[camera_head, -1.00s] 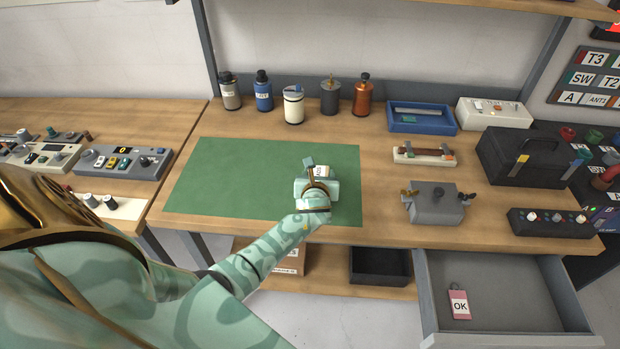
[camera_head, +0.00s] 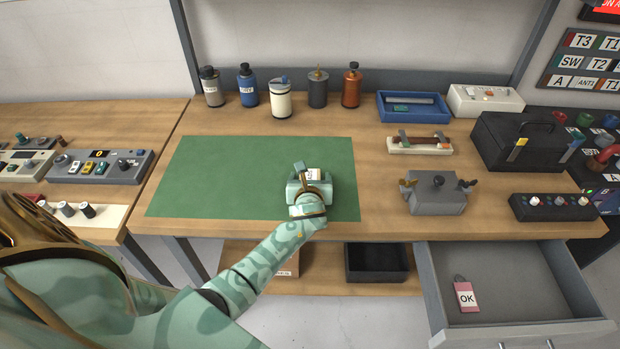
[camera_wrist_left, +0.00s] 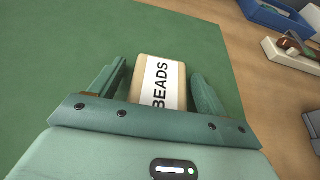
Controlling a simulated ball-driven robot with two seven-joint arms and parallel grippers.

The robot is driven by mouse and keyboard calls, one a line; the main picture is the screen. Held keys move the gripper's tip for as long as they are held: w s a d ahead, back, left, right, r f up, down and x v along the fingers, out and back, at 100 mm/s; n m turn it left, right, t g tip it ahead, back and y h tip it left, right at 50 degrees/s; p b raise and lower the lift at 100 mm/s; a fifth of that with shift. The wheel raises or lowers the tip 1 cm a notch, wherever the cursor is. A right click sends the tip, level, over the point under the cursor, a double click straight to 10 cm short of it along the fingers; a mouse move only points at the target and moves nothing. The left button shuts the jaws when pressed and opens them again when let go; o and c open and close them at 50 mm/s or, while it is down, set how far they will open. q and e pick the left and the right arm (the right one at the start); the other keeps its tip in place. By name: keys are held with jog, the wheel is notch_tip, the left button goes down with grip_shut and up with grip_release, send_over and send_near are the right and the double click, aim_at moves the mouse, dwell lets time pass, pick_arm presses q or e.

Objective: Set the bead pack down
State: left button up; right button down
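The bead pack (camera_wrist_left: 158,84), a tan block with a white label reading BEADS, lies over the green mat (camera_head: 230,175). It looks to rest on the mat, though its underside is hidden. In the head view its white label (camera_head: 313,174) shows just beyond my left gripper (camera_head: 308,171), near the mat's right side. In the left wrist view my left gripper (camera_wrist_left: 160,88) has one finger on each side of the pack, with narrow green gaps between fingers and pack. It is open around the pack. My right gripper is in neither view.
A grey box with wing knobs (camera_head: 437,194) and a white block (camera_head: 419,145) stand right of the mat. Several bottles, including a cream one (camera_head: 281,100), line the back. An open drawer (camera_head: 530,285) juts out at front right. The mat's left part is clear.

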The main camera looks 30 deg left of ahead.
pick_arm(q)
jog(key=shift+r, duration=0.25)
jog(key=p+v, duration=0.3)
jog(key=v, duration=0.8)
jog(key=shift+s+p, duration=0.15)
jog(key=shift+p, duration=0.15)
jog(key=shift+s+d+r, duration=0.1)
jog(key=shift+s+d, duration=0.15)
jog(key=shift+s, duration=0.1)
dwell(0.3)
